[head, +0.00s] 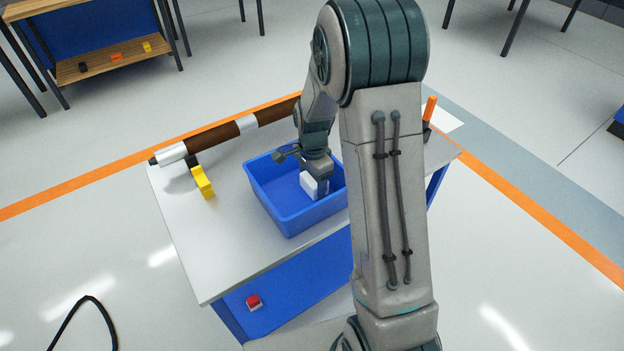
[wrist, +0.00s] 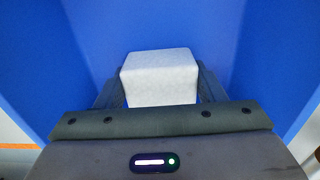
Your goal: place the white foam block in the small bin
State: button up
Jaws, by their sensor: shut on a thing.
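The white foam block (head: 309,184) is inside the small blue bin (head: 262,194), low between the bin's walls. My gripper (head: 318,190) reaches down into the bin and is shut on the block. In the wrist view the white foam block (wrist: 160,77) sits between the two dark fingers of my gripper (wrist: 160,88), with blue bin walls (wrist: 60,60) around it. I cannot tell whether the block touches the bin floor. My arm hides the right part of the bin in the head view.
The bin stands on a white-topped blue workbench (head: 205,245). A brown and white cylinder (head: 215,135) lies behind it, with a yellow piece (head: 203,182) to its left. An orange-handled object (head: 429,108) is at the right. A shelf (head: 115,62) with small blocks stands far left.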

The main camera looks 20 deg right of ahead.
jog(key=shift+f, duration=0.15)
jog(key=o, duration=1)
notch_tip(320, 180, up, 12)
jog(key=s+r+n+t, duration=0.1)
jog(key=s+r+n, duration=0.1)
jog(key=s+n, duration=0.2)
jog(key=s+a+r+n, duration=0.1)
jog(key=s+n, duration=0.4)
jog(key=s, duration=0.5)
jog(key=s+r+n+t, duration=0.1)
jog(key=s+r+n, duration=0.2)
jog(key=s+n, duration=0.2)
jog(key=shift+s+a+r+t, duration=0.1)
jog(key=shift+s+a+t, duration=0.05)
jog(key=shift+s, duration=0.35)
jog(key=shift+s+a+r+t, duration=0.1)
jog(key=shift+s+t, duration=0.05)
jog(key=shift+s, duration=0.35)
